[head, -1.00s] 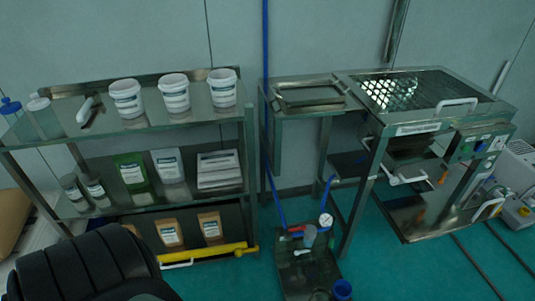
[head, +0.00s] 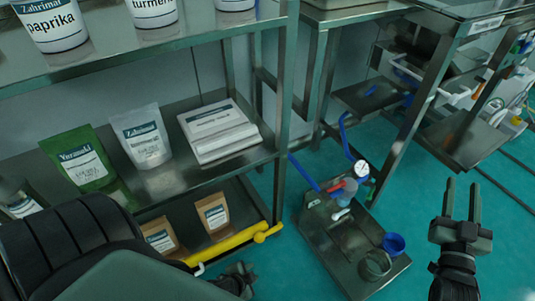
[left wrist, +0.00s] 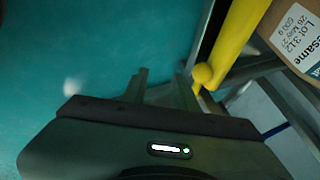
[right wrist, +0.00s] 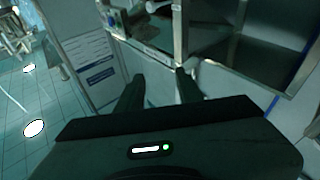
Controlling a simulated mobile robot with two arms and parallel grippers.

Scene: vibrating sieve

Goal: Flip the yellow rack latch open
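The yellow rack latch (head: 232,243) is a yellow bar along the front of the rack's bottom shelf, with a rounded knob at its right end. In the left wrist view the yellow bar (left wrist: 240,38) and its ball-shaped knob lie just right of my left gripper's fingers. My left gripper (left wrist: 162,82) is open and empty, close to the knob; contact cannot be told. In the head view my left gripper (head: 240,277) is just below the bar, partly hidden by my arm. My right gripper (head: 462,188) is open and empty over the floor at right.
The metal rack (head: 195,35) holds labelled tubs, pouches and a white stack (head: 218,130). Teal floor is clear between cart and right gripper.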

